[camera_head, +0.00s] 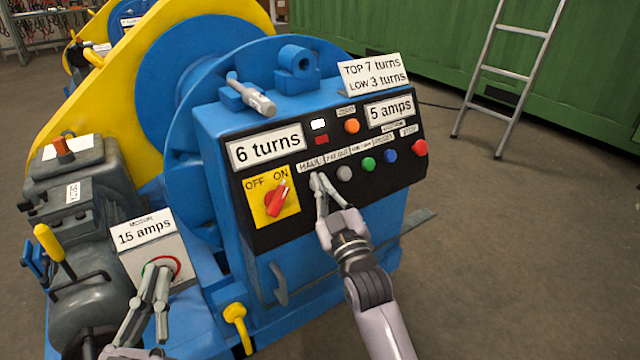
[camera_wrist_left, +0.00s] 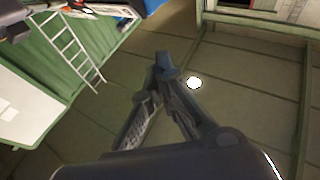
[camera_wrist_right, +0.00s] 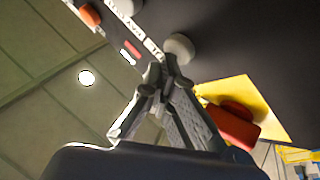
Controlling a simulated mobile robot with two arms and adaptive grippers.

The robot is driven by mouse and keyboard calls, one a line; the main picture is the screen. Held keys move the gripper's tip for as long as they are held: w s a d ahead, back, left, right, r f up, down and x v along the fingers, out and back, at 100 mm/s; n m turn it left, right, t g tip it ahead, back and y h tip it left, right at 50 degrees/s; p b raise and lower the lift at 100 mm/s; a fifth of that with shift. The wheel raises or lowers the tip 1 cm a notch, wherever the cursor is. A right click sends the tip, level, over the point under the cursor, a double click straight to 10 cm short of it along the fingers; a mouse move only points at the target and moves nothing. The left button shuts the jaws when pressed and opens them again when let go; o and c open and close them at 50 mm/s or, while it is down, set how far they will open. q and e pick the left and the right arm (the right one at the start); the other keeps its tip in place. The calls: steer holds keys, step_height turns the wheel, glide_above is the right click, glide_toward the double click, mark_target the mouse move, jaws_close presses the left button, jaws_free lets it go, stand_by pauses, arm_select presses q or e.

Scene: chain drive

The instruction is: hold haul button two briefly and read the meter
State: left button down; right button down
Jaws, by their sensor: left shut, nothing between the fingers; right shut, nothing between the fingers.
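The blue control box carries a black panel (camera_head: 275,228) with a "6 turns" display (camera_head: 266,147) and a "5 amps" display (camera_head: 390,111). My right gripper (camera_head: 318,183) is shut and empty, its fingertips at the panel just under the "HAUL" label (camera_head: 311,163), covering most of what is there. In the right wrist view a pale round button (camera_wrist_right: 180,47) is beside the fingertips; contact cannot be told. My left gripper (camera_head: 158,272) is shut and empty before the "15 amps" motor box (camera_head: 150,248). Its fingers also show in the left wrist view (camera_wrist_left: 165,68).
Grey (camera_head: 344,173), green (camera_head: 368,164), blue (camera_head: 390,155) and red (camera_head: 420,147) buttons run rightward along the panel. A red switch (camera_head: 277,199) on a yellow plate points to ON. A sign (camera_head: 373,74) reads "TOP 7 turns, LOW 3 turns".

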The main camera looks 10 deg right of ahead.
arm_select(q)
step_height(320, 180, down, 8)
steer(key=a+g+y+p, duration=0.1)
steer(key=g+p, duration=0.1)
steer(key=g, duration=0.2)
steer(key=shift+w+g+y, duration=0.3)
steer(key=shift+w+y, duration=0.1)
steer(key=shift+w, duration=0.05)
arm_select(e)
steer(key=shift+s+d+r, duration=0.15)
steer(key=shift+s+r, duration=0.05)
steer(key=shift+s, duration=0.2)
steer(key=shift+s+d+r, duration=0.15)
steer(key=shift+s+r, duration=0.05)
steer(key=shift+s, duration=0.2)
